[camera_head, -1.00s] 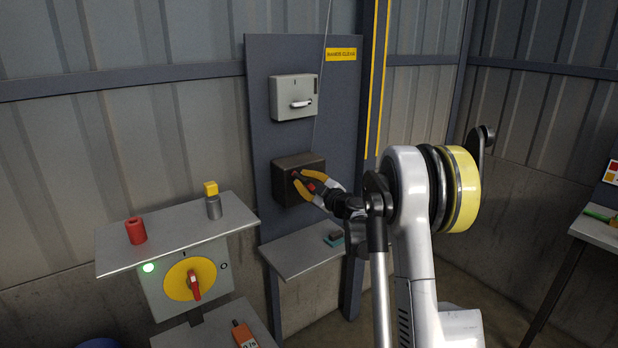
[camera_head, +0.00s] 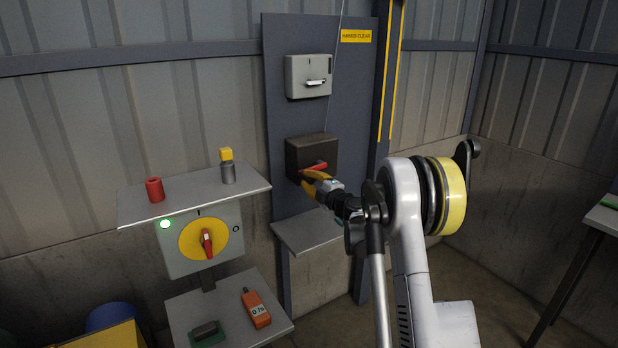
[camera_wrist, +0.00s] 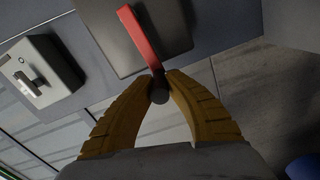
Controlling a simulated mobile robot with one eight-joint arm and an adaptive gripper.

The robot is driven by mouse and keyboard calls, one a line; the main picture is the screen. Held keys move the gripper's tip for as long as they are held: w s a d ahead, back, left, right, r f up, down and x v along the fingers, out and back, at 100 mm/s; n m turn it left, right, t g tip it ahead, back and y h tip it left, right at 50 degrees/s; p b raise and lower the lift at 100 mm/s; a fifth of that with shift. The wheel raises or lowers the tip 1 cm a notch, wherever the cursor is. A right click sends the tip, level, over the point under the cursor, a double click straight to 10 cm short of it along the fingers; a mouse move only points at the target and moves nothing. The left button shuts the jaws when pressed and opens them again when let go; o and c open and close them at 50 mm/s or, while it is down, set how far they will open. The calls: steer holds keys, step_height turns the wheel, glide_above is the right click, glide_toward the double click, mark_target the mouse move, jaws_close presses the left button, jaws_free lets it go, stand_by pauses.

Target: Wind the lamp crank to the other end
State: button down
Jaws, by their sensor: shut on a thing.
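The crank is a red arm (camera_head: 316,167) on the front of a dark box (camera_head: 322,148) on the blue-grey wall panel. It slants from lower left to upper right in the head view. My gripper (camera_head: 308,179) is at the arm's lower left end. In the wrist view the red arm (camera_wrist: 141,40) ends in a dark round knob (camera_wrist: 159,94). My yellow fingers (camera_wrist: 160,84) are shut on this knob from both sides. A thin cable rises above the box. I cannot make out a lamp on it.
A grey switch box (camera_head: 309,76) with a white handle hangs above the crank box. A steel shelf (camera_head: 308,231) juts out below. To the left stands a yellow and red rotary switch (camera_head: 206,240) under a ledge with a red cylinder (camera_head: 155,189).

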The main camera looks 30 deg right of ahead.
steer(key=shift+f+n, duration=0.5)
steer(key=c, duration=1.3)
jaws_free()
steer(key=s+d, duration=0.1)
steer(key=s, duration=1.1)
